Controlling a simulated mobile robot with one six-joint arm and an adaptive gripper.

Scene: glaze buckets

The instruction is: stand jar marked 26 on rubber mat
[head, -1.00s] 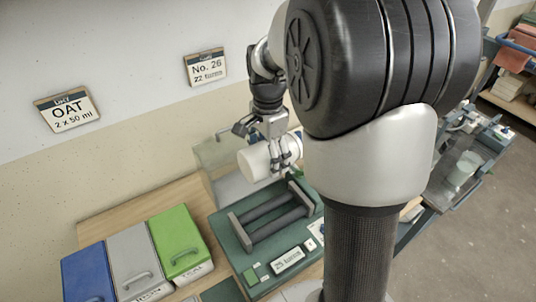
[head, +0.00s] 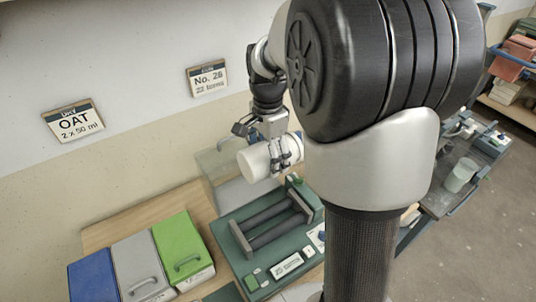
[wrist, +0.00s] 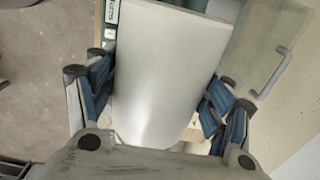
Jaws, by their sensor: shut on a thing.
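My gripper (head: 283,168) is shut on a white jar (head: 255,162), which lies on its side in the air above a green roller machine (head: 238,235). In the wrist view the jar (wrist: 158,70) fills the space between the blue finger pads. No number shows on the visible part of the jar, so I cannot tell its marking. I cannot make out the rubber mat for certain; my arm hides part of the worktop.
Blue, grey and green lidded bins (head: 176,245) stand left of the roller machine. A clear-walled box (head: 222,158) stands behind the jar. A side bench (head: 435,190) holds a translucent cup (head: 461,175).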

